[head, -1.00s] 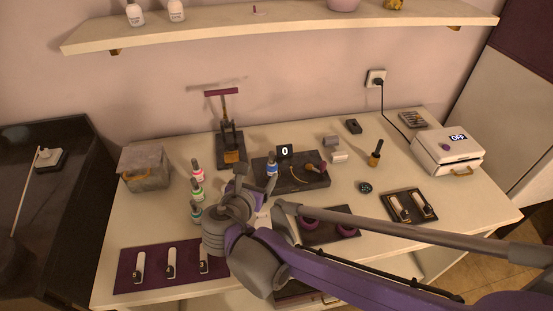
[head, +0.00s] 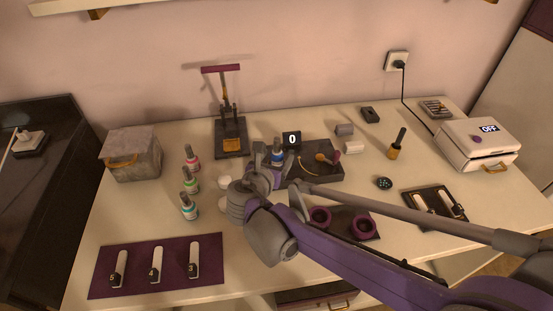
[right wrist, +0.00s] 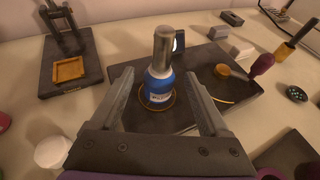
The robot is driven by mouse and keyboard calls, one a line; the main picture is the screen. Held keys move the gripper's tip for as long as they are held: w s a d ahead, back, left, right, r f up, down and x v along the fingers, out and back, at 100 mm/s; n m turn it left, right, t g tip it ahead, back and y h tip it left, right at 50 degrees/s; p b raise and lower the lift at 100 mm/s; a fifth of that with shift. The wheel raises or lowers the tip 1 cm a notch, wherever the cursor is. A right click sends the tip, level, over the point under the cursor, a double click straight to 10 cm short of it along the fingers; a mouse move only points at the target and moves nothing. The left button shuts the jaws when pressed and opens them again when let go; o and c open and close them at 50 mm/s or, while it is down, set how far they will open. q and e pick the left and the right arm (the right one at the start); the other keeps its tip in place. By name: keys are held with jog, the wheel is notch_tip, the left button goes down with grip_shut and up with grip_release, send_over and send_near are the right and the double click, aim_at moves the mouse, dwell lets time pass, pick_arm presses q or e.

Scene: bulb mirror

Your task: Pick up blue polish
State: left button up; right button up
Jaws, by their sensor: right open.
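The blue polish (head: 277,151) is a small blue bottle with a silver cap, standing upright on the dark scale-like plate (head: 323,169) beside the display reading 0. In the right wrist view the blue polish (right wrist: 159,82) stands between the two open fingers of my right gripper (right wrist: 160,95), with a gap visible on each side. It stands within a thin golden ring on the dark plate (right wrist: 240,91). In the head view my right gripper (head: 268,163) is at the bottle and partly hides its lower part. My left gripper does not show.
Red (head: 192,158), green (head: 190,181) and teal (head: 188,207) polish bottles stand left of the gripper. A press stand (head: 230,138) is behind. A purple mat (head: 138,284) with numbered white sticks lies at front left. A white OFF box (head: 478,146) stands at right.

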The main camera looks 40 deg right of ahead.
jog(key=x, duration=0.4)
jog(key=shift+w+d+r+b, duration=0.15)
jog(key=shift+d+r+b, duration=0.05)
jog(key=shift+b, duration=0.2)
grip_shut()
